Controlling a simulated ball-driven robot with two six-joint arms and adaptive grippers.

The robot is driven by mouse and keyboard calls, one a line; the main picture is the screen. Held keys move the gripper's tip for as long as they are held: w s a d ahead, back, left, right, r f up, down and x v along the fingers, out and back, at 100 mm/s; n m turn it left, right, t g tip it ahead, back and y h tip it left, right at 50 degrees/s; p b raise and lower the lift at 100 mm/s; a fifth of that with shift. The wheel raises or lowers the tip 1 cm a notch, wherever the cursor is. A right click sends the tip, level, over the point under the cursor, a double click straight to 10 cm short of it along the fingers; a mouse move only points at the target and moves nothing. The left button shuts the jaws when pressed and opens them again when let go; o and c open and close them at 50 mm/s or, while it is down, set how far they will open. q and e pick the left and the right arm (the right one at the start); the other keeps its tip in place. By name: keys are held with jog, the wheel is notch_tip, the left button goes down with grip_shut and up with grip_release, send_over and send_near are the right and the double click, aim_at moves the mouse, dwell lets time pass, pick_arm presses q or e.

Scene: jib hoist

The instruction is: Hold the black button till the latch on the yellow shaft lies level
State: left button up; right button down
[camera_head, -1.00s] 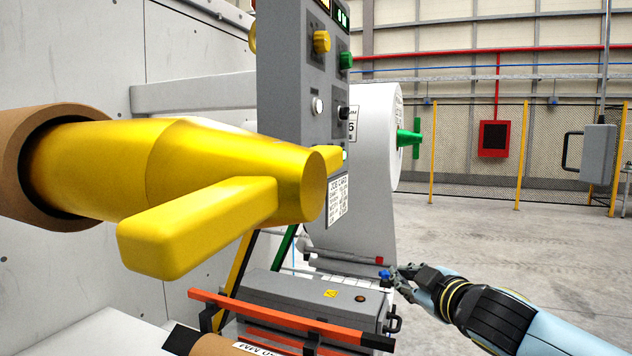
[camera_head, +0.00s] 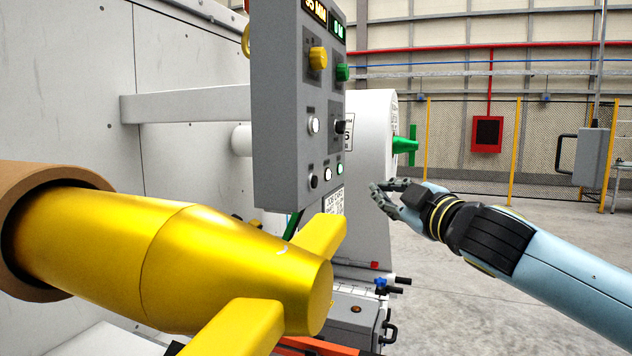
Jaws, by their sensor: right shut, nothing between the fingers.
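The yellow shaft (camera_head: 190,262) reaches in from the left. Its yellow latch crosses the tip: one arm (camera_head: 240,325) runs down and left toward me, the other (camera_head: 322,236) rises up and right behind it. The latch looks slanted in the picture, and the frame's lower edge cuts off its near end. The black button (camera_head: 313,181) is low on the grey control panel (camera_head: 278,110), beside a white button (camera_head: 327,174). My right gripper (camera_head: 376,192) is shut and empty, to the right of the panel and clear of the button. My left gripper is not in view.
A black knob (camera_head: 341,127), yellow knob (camera_head: 318,58) and green knob (camera_head: 342,73) stick out of the panel. A white roll (camera_head: 372,120) with a green shaft end (camera_head: 404,145) stands behind it. A grey box (camera_head: 352,312) lies below. Open floor is at right.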

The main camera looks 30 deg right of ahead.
aim_at(315, 182)
jog(key=w+a+p, duration=0.3)
jog(key=w+a, duration=0.2)
jog(key=w, duration=0.1)
jog(key=shift+w+a, duration=0.35)
dwell(0.5)
jog(key=shift+p, duration=0.3)
dwell(0.6)
jog(key=shift+w+a, duration=0.25)
jog(key=shift+w, duration=0.05)
jog(key=shift+w+a+p, duration=0.3)
jog(key=shift+w+p, duration=0.05)
dwell(0.8)
dwell(0.4)
jog(key=shift+s+d, duration=0.55)
jog(key=shift+s, duration=0.15)
